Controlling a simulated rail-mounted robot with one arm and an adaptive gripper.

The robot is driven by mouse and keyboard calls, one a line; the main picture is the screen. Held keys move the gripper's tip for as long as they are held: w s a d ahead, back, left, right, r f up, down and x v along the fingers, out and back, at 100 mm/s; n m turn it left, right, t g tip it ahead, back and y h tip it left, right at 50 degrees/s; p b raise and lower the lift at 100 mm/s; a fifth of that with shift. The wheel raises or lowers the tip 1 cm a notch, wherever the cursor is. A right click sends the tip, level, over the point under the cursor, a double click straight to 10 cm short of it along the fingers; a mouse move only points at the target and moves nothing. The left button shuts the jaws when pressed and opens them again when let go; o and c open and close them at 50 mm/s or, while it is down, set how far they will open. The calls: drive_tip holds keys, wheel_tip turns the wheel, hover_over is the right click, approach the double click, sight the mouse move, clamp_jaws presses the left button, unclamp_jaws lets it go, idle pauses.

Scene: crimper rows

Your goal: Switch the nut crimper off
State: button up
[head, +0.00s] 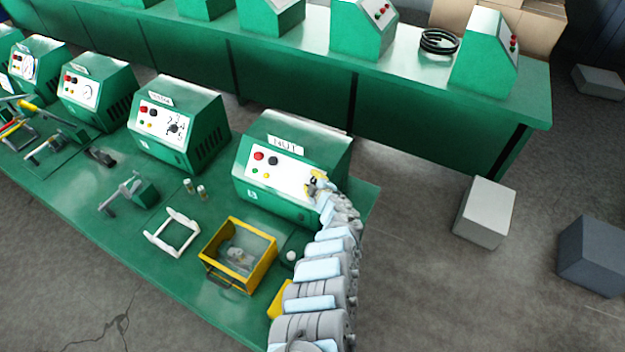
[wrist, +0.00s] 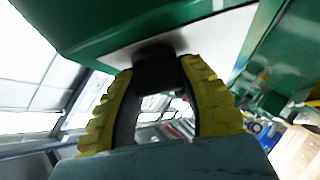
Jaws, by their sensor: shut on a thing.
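The nut crimper (head: 322,152) is a green box labelled "NUT" at the right end of the near table, in the head view. Its white front panel (head: 262,180) carries a red button (head: 258,156), a dark button (head: 273,160) and small yellow and green lights. My gripper (head: 314,184) is at the right side of this panel. In the wrist view my gripper's yellow-padded fingers (wrist: 165,95) are shut on a black knob (wrist: 153,50) on the white panel. In the head view the gripper hides the knob, so its setting cannot be told.
Similar green crimpers (head: 178,122) stand in a row to the left. A yellow bin (head: 266,270) and a white frame (head: 173,251) lie in front on the table (head: 110,228). A back table (head: 420,120) holds more green boxes.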

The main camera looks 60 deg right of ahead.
drive_tip(key=shift+n+y, duration=0.4)
drive_tip(key=shift+n, duration=0.2)
drive_tip(key=shift+f+n+y, duration=0.1)
drive_tip(key=shift+n+y, duration=0.2)
drive_tip(key=o, duration=1.2)
drive_tip(key=shift+s+a, duration=0.1)
drive_tip(key=shift+a, duration=0.05)
